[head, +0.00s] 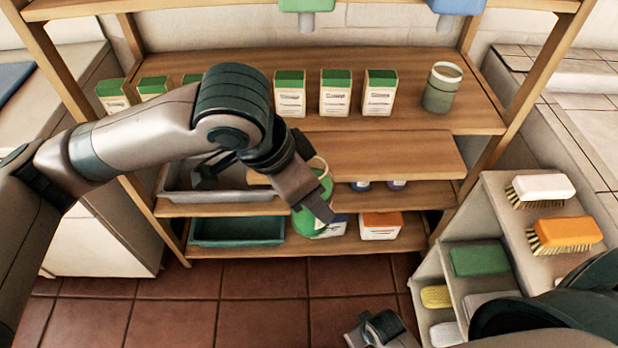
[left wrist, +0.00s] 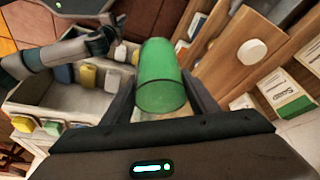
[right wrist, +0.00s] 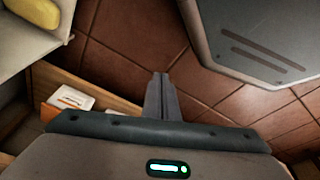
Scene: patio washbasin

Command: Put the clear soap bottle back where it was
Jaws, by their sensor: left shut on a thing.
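A green, see-through, cylindrical bottle (head: 303,221) is in my left gripper (head: 310,200), in front of the shelf unit below the middle boards. The fingers partly hide it in the head view. In the left wrist view the bottle (left wrist: 160,75) sits between both fingers. I cannot tell from its look whether it is the clear soap bottle, and no other clear bottle stands out. My right gripper (right wrist: 161,97) is shut and empty over the tiled floor, low at the bottom of the head view (head: 378,330).
The top shelf (head: 410,112) holds several green-and-cream boxes and a grey-green cup (head: 442,88). Lower shelves hold a grey tray (head: 215,192), a teal bin (head: 237,231) and an orange-topped box (head: 380,225). A compartment rack (head: 480,200) with brushes and sponges stands right.

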